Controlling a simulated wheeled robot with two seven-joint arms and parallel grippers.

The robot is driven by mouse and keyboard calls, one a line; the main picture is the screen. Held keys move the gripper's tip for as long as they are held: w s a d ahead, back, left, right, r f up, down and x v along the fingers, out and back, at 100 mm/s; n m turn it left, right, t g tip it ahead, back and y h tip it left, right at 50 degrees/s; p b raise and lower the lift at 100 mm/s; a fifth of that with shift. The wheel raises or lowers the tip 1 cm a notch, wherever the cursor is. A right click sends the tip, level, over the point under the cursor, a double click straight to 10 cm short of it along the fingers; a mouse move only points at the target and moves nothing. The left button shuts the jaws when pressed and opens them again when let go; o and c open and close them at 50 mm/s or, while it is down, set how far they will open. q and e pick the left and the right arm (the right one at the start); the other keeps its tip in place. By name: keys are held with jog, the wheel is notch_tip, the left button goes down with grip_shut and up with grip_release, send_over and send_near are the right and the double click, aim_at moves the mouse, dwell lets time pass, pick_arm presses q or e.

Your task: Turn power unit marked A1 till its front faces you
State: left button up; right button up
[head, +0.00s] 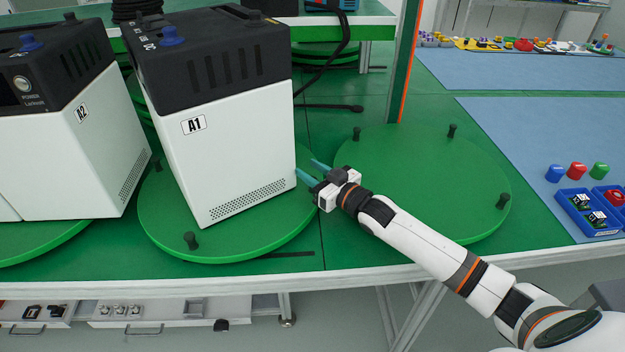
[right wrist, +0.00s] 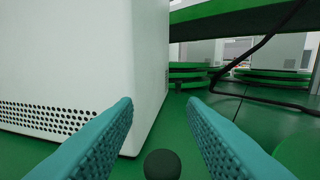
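The power unit marked A1 (head: 228,150) is a tall white box with a black vented top. It stands upright on a round green turntable (head: 240,247), its labelled, perforated side towards me. Lettering and a blue knob (head: 173,33) show at the left of its top. My right gripper (head: 312,172) is at the turntable's right rim, beside the unit. In the right wrist view its teal fingers (right wrist: 162,140) are open, with a black peg (right wrist: 162,165) low between them and apart from both. The unit (right wrist: 75,60) is left of the peg. My left gripper is not in view.
Unit A2 (head: 60,150) stands close on the left on its own turntable. An empty turntable (head: 440,185) with black pegs lies to the right, under my right arm. A green and orange post (head: 404,60) and a black cable (head: 328,65) are behind.

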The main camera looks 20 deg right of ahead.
notch_tip(320, 180, up, 7)
jog(key=shift+f, duration=0.15)
